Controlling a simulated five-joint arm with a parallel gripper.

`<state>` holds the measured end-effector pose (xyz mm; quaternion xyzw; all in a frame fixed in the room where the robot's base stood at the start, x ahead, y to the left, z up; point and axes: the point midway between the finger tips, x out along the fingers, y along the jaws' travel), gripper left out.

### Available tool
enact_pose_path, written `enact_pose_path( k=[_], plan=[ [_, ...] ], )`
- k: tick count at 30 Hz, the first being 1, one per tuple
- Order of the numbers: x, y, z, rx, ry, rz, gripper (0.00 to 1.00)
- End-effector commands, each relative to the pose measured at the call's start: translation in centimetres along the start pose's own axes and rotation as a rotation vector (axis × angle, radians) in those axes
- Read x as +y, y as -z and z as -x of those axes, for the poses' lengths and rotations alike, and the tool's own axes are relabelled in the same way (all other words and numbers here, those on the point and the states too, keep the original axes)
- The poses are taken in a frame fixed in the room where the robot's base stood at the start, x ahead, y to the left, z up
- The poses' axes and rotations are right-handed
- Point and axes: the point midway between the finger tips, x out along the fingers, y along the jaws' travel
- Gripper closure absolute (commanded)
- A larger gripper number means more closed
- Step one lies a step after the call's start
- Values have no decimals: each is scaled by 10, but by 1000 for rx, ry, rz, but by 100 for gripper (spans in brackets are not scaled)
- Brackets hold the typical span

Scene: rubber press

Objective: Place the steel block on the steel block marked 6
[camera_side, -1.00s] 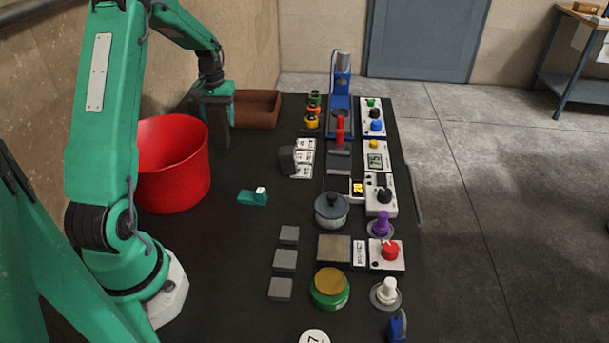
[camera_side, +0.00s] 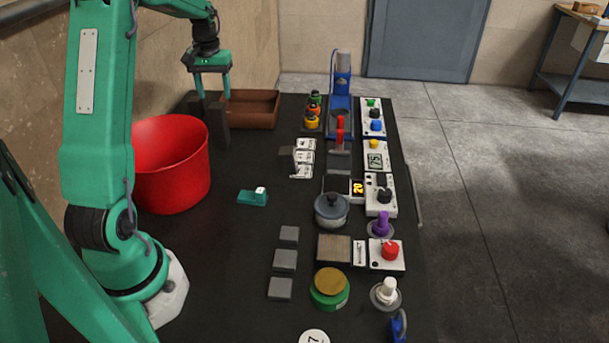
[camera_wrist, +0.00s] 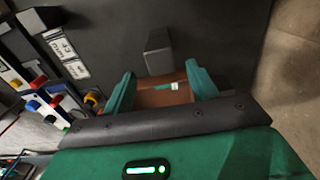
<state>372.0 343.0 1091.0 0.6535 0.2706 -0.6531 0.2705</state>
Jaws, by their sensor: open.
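My gripper (camera_side: 211,92) is open and empty. In the side view it hangs at the back left, by the brown tray (camera_side: 262,110). In the wrist view its two green fingers (camera_wrist: 160,90) are spread apart over the tray (camera_wrist: 176,98). A dark grey upright block (camera_side: 219,126) stands in front of the tray; a grey block also shows just beyond the fingertips in the wrist view (camera_wrist: 157,52). Another dark block (camera_side: 285,155) is beside the white number cards (camera_side: 305,145). Three grey blocks (camera_side: 285,260) lie flat near the front. I cannot read a 6 on any block.
A red bucket (camera_side: 172,165) stands left of the mat's middle, with a small green item (camera_side: 253,197) to its right. A grey-lidded pot (camera_side: 331,209), a blue press (camera_side: 341,90) and several control boxes (camera_side: 385,255) line the right. The mat between is mostly clear.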

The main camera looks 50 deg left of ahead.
Motion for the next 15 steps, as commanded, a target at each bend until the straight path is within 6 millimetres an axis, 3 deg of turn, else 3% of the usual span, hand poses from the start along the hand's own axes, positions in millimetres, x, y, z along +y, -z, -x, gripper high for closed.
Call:
enact_pose_path(
  k=[6, 15],
  plan=[
    [0, 0, 27, 1, 0, 0, 42],
    [0, 0, 37, 0, 0, 0, 42]
  ],
)
